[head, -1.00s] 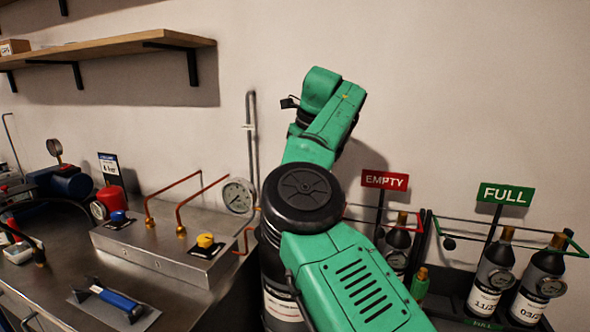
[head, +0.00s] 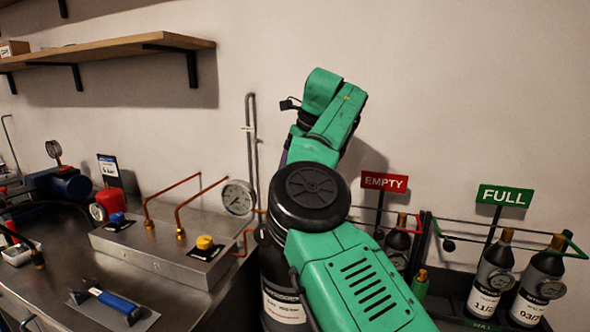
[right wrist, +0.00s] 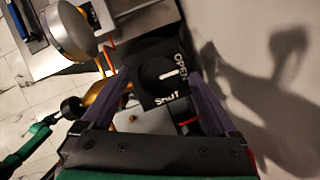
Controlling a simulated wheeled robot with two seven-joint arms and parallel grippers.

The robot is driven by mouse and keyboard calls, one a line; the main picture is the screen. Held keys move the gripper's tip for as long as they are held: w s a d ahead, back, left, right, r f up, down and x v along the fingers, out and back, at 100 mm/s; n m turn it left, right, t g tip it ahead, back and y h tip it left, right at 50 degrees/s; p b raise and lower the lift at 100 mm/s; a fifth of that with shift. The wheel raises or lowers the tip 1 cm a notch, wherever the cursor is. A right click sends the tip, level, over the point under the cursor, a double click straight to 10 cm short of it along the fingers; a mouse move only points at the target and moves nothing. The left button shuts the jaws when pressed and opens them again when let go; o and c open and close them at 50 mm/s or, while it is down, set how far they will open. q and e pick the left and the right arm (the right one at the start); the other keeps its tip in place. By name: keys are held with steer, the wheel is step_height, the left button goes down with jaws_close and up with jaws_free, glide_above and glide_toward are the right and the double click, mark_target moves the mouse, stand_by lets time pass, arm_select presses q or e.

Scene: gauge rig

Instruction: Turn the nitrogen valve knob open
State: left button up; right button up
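The black valve knob (right wrist: 167,76) shows in the right wrist view with a short white line lying roughly across the picture. Its dark plate reads OPEN on the right and SHUT below. My right gripper (right wrist: 161,84) has its two purple fingers spread, one on each side of the knob. I see no clear contact between fingers and knob. In the head view my right arm hides this gripper and the knob. The dark cylinder (head: 284,303) stands partly behind that arm, beside the bench. My left gripper is not in view.
A round gauge (head: 238,197) stands close left of my right arm; a gauge body (right wrist: 68,30) and brass fitting (right wrist: 95,100) crowd the left finger. The steel panel (head: 150,256) carries blue and yellow knobs. Bottles stand right under EMPTY (head: 384,181) and FULL (head: 504,195) signs.

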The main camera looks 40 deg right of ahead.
steer(key=p+v, duration=0.3)
steer(key=v, duration=1.1)
steer(key=shift+r, duration=0.25)
steer(key=shift+d, duration=0.1)
